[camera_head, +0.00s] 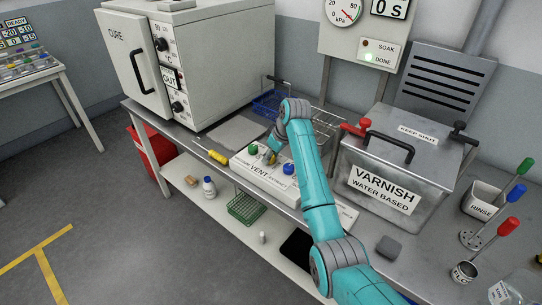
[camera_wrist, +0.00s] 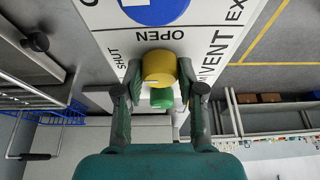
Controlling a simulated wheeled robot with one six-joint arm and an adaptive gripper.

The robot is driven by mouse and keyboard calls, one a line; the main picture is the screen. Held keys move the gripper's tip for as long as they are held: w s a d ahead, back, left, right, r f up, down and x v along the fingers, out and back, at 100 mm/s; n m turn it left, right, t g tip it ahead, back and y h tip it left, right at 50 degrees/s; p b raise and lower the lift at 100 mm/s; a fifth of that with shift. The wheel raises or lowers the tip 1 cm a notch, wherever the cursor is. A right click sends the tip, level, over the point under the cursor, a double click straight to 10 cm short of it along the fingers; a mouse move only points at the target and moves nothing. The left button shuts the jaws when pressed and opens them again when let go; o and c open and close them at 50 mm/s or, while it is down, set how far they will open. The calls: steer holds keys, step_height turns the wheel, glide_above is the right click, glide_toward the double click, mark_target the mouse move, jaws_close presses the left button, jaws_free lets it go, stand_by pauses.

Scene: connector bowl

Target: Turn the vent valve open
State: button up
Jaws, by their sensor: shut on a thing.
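The white valve box (camera_head: 263,178) on the bench carries green, yellow and blue knobs and the words VENT and EXTRACT. The yellow vent valve knob (camera_wrist: 158,66) is between my fingers in the wrist view, beside the VENT label, with SHUT and OPEN printed around it. My gripper (camera_wrist: 159,75) is shut on this yellow knob, one finger on each side. In the head view my gripper (camera_head: 271,153) is over the box and partly covers the knob. I cannot tell which mark the knob points to.
The green knob (camera_head: 253,149) and blue knob (camera_head: 289,169) flank the yellow one closely. A yellow-handled screwdriver (camera_head: 217,156) lies to the left. A blue wire basket (camera_head: 268,104) is behind, and the varnish tank (camera_head: 387,187) stands to the right. The oven (camera_head: 190,55) is back left.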

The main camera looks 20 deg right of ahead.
steer(key=shift+m, duration=0.4)
steer(key=m+h, duration=0.1)
steer(key=m, duration=0.3)
steer(key=shift+a+t+h, duration=0.15)
steer(key=shift+t+h, duration=0.15)
steer(key=shift+h, duration=0.1)
steer(key=m+h, duration=0.1)
steer(key=m, duration=0.3)
steer(key=shift+a+h, duration=0.1)
steer(key=shift+h, duration=0.3)
steer(key=m+h, duration=0.1)
steer(key=m, duration=0.3)
steer(key=shift+m+h, duration=0.4)
steer(key=m+g+h, duration=0.1)
steer(key=m, duration=0.3)
steer(key=shift+a+g, duration=0.1)
steer(key=shift+g, duration=0.3)
steer(key=shift+m, duration=0.3)
steer(key=o, duration=1.1)
steer(key=shift+o, duration=0.2)
